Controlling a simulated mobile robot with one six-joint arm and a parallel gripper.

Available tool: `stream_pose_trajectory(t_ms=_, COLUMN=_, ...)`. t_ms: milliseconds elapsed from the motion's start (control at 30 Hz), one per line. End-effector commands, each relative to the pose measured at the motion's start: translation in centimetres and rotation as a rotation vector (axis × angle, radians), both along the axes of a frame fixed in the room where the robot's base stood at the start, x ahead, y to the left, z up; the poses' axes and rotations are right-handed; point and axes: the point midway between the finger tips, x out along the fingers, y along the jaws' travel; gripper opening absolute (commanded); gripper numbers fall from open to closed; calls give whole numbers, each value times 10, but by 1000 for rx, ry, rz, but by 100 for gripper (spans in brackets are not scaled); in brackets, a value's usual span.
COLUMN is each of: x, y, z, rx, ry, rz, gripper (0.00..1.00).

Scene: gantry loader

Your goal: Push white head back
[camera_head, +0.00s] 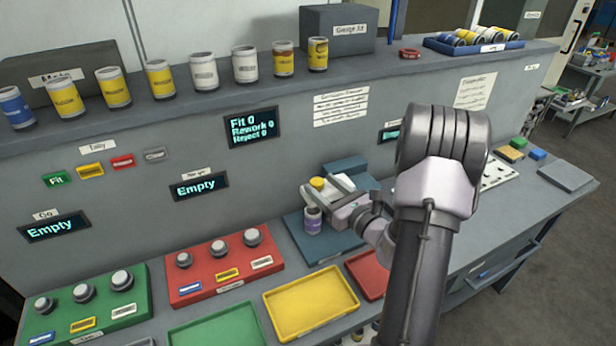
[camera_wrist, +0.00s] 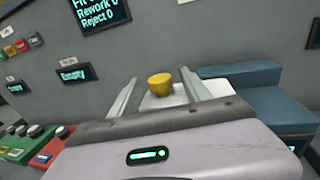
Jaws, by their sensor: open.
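My gripper (camera_head: 321,184) is open over the blue fixture plate (camera_head: 339,247), its two fingers spread. In the wrist view my gripper (camera_wrist: 158,76) has a round yellow knob (camera_wrist: 160,84) and a white block, which looks like the white head (camera_wrist: 163,101), between its fingers. The yellow knob (camera_head: 317,183) also shows in the head view, with part of the white head (camera_head: 343,184) beside it. I cannot tell whether the fingers touch either. A can with a purple label (camera_head: 313,222) stands upright below the fingers. The head's lower part is hidden.
A blue block (camera_head: 345,166) stands behind the gripper and fills the right of the wrist view (camera_wrist: 262,90). Yellow (camera_head: 312,303), red (camera_head: 368,274) and green (camera_head: 217,329) trays lie in front. A red panel (camera_head: 222,272) with grey knobs is at left. Several cans line the shelf above.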

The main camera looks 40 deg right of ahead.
Motion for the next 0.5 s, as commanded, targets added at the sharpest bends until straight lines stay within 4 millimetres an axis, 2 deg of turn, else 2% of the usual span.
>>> stream_pose_trajectory(t_ms=100, x=26, y=0, z=0, rx=-3, ry=-1, rz=4, gripper=56)
stream_pose_trajectory(t_ms=200, x=42, y=-1, z=0, rx=-2, ry=0, rz=3, gripper=56)
stream_pose_trajectory(t_ms=333, x=53, y=-1, z=0, rx=-1, ry=0, rz=2, gripper=56)
stream_pose_trajectory(t_ms=500, x=56, y=-2, z=0, rx=1, ry=1, rz=1, gripper=56)
